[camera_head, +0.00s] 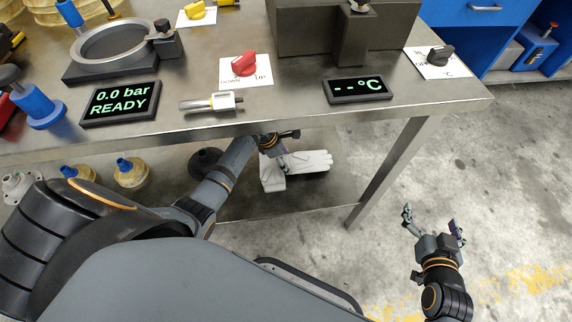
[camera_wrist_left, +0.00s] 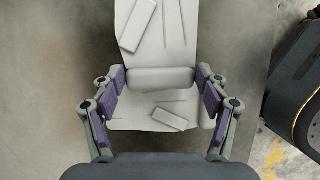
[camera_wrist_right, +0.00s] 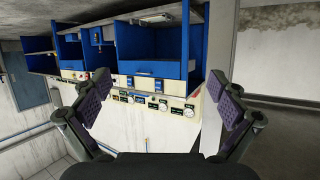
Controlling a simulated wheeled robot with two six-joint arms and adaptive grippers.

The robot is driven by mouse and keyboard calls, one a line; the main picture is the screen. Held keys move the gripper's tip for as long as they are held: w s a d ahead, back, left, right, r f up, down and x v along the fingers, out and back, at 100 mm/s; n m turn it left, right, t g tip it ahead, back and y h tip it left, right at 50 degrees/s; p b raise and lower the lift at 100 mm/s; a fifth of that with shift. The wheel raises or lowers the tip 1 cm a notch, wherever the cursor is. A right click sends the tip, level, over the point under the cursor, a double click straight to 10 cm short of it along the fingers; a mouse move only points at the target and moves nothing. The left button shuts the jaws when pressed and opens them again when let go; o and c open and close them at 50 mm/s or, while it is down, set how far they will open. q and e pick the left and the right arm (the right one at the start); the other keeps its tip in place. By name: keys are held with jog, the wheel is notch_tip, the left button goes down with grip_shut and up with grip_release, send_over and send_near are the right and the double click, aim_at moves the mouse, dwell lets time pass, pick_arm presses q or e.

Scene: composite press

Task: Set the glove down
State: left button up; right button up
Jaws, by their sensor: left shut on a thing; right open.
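The white glove (camera_head: 312,161) is at the lower shelf under the bench, fingers pointing right in the head view. My left gripper (camera_head: 280,160) reaches under the bench top and is shut on the glove. In the left wrist view the glove (camera_wrist_left: 160,78) fills the space between the pads of the left gripper (camera_wrist_left: 160,102). Whether the glove touches the shelf, I cannot tell. My right gripper (camera_head: 434,220) is open and empty over the floor right of the bench; its spread fingers also show in the right wrist view (camera_wrist_right: 165,105).
The metal bench top (camera_head: 290,118) is just above my left arm, and a bench leg (camera_head: 392,170) stands right of the glove. The lower shelf (camera_head: 335,200) has bare room. Yellowish pots with blue tops (camera_head: 130,176) stand at its left. The floor at right is clear.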

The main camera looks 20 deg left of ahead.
pick_arm(q)
jog(key=shift+w+f+b, duration=0.2)
jog(key=shift+f+b, duration=0.6)
jog(key=shift+f, duration=0.05)
jog(key=shift+f+b, duration=0.35)
jog(key=shift+f, duration=0.1)
jog(key=shift+f+b, duration=0.4)
jog(key=shift+c, duration=0.5)
jog(key=shift+s+f, duration=0.1)
jog(key=shift+s, duration=0.05)
jog(key=o, duration=1.2)
jog(key=shift+f, duration=0.15)
pick_arm(e)
notch_tip(320, 180, up, 27)
jog(key=n+t+y, duration=0.1)
jog(key=t, duration=1.1)
jog(key=shift+s+f+t, duration=0.2)
jog(key=shift+s+t, duration=0.1)
jog(key=shift+s, duration=0.1)
pick_arm(q)
jog(key=shift+r, duration=0.2)
pick_arm(e)
jog(key=shift+d, duration=0.1)
